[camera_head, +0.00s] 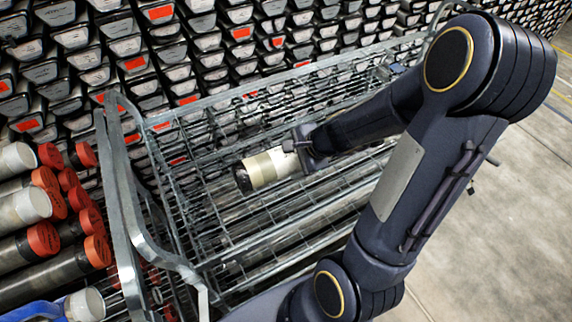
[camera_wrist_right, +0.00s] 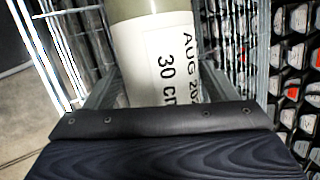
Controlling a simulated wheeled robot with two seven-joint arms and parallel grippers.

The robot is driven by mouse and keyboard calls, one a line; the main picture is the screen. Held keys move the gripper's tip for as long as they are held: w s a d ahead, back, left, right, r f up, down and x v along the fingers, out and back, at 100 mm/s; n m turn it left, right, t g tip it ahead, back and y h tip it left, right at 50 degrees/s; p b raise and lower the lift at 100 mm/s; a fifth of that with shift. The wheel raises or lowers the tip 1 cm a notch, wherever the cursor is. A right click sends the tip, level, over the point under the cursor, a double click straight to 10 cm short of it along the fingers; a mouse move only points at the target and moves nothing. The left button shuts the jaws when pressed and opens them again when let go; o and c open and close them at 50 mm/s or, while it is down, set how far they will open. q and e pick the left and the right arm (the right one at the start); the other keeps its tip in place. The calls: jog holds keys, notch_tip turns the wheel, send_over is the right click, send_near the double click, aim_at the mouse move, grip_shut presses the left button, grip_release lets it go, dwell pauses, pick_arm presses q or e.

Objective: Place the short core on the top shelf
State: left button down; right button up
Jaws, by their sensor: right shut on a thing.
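The short core (camera_head: 263,170) is a pale cylinder with a beige band and a dark end. My right gripper (camera_head: 300,152) is shut on it and holds it over the wire cart's top shelf (camera_head: 283,233). In the right wrist view the core (camera_wrist_right: 150,45) stands between the fingers of the right gripper (camera_wrist_right: 155,92), with a white label reading "AUG" and "30 c". Whether the core touches the shelf wires is hard to tell. My left gripper does not show.
Long core tubes with red or white caps (camera_head: 42,238) lie stacked at the left, beside the cart's upright metal end frame (camera_head: 125,190). Racks of trays with red labels (camera_head: 240,33) fill the back. Bare concrete floor (camera_head: 500,230) is at the right.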

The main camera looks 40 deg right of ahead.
jog(key=shift+w+d+f+b, duration=0.45)
jog(key=shift+d+f, duration=0.3)
jog(key=shift+f, duration=0.2)
jog(key=f+b, duration=0.2)
jog(key=f, duration=0.1)
jog(key=shift+w+d+f, duration=0.2)
jog(key=shift+f, duration=0.05)
jog(key=o, duration=2)
jog(key=shift+s, duration=0.15)
